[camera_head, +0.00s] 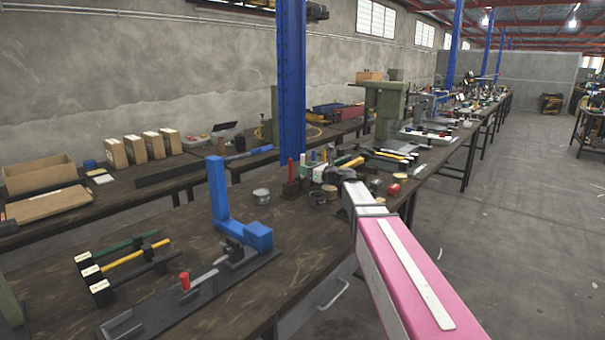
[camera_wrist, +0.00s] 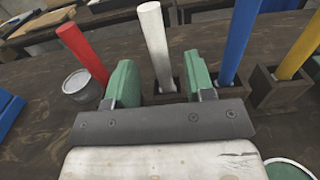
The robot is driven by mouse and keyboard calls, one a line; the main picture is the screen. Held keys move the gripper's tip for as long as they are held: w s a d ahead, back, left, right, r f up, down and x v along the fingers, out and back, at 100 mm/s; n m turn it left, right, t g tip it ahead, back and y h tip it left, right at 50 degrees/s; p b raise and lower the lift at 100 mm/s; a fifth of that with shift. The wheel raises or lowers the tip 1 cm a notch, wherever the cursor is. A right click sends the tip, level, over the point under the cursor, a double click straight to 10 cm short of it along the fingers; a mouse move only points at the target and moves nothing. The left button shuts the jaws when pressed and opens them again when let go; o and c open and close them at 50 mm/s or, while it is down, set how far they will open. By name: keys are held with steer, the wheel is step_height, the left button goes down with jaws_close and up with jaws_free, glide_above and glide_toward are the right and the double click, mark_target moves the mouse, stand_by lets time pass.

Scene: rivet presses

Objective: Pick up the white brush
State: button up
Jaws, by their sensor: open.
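The white brush shows as a plain upright white handle (camera_wrist: 155,45) in the wrist view, standing in a small dark holder (camera_wrist: 160,92). Its lower end is hidden in the holder. My gripper (camera_wrist: 160,78) is open, with one green finger to the left of the white handle and one to the right. The handle appears between the fingers, with gaps on both sides. I cannot tell how deep between them it lies. In the head view my gripper is small and far off, near the upright handles.
A red handle (camera_wrist: 82,52) and a grey can (camera_wrist: 81,86) stand to the left. A blue handle (camera_wrist: 238,40) and a yellow handle (camera_wrist: 302,48) stand in holders to the right. A blue press (camera_head: 222,195) stands on the wooden bench (camera_head: 190,225).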

steer(key=x, duration=0.4)
steer(key=shift+w+a, duration=0.3)
jaws_close()
step_height(320, 180, up, 10)
stand_by(0.5)
